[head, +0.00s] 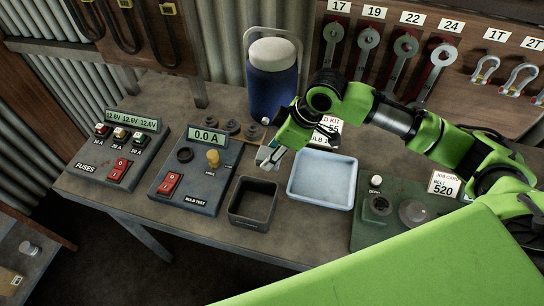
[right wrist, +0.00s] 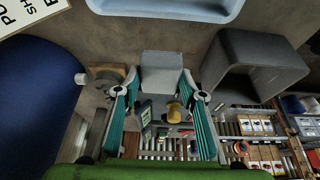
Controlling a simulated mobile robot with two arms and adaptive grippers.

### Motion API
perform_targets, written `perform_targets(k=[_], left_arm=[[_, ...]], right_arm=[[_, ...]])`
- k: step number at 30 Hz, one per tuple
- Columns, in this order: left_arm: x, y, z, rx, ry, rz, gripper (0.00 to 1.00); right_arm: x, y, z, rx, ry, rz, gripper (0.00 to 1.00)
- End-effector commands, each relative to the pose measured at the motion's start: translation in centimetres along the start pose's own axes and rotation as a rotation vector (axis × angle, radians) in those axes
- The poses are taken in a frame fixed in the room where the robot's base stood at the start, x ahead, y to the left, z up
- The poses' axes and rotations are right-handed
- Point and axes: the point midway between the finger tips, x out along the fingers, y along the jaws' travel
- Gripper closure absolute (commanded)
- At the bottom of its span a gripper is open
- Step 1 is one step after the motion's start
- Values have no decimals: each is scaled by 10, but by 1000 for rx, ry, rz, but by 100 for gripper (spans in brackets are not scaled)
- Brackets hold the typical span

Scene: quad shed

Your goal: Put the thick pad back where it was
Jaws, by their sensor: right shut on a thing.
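My right gripper (head: 269,157) comes in from the right over the bench, between the bulb test box and the blue tray. In the right wrist view its teal fingers (right wrist: 162,110) are shut on a light grey block (right wrist: 164,72), which looks like the thick pad. In the head view the block is small and partly hidden by the fingers. Several dark round pieces (head: 232,127) sit in a row on a board behind the bulb test box; one shows in the right wrist view (right wrist: 107,73). My left gripper is not in view.
A dark open bin (head: 253,220) stands below my gripper and a pale blue tray (head: 321,204) right of it. A blue jug (head: 272,90) stands behind. The bulb test box (head: 172,187) and fuse box (head: 97,165) are to the left, a green unit (head: 360,231) to the right.

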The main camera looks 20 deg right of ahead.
Motion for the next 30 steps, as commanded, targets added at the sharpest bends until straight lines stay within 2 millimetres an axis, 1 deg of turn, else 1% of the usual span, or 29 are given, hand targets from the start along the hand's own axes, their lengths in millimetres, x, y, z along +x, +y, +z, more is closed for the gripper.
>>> perform_targets(k=[3, 6, 9, 21, 22, 23, 24, 30], left_arm=[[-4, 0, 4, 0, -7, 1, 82], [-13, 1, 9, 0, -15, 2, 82], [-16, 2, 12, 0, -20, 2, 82], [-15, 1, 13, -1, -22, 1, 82], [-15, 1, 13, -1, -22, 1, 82], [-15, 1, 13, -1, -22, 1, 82], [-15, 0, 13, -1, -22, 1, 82], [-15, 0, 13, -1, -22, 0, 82]], right_arm=[[10, 6, 2, 2, -3, -2, 80], [23, 4, 8, 2, -4, -3, 80], [32, 5, 12, 0, -2, -1, 80], [39, 5, 15, 0, 0, 0, 80], [38, 5, 15, -1, 0, 0, 57], [38, 5, 15, -1, 0, 0, 50], [38, 5, 15, -1, 0, 0, 46], [38, 5, 15, -1, 0, 0, 46]])
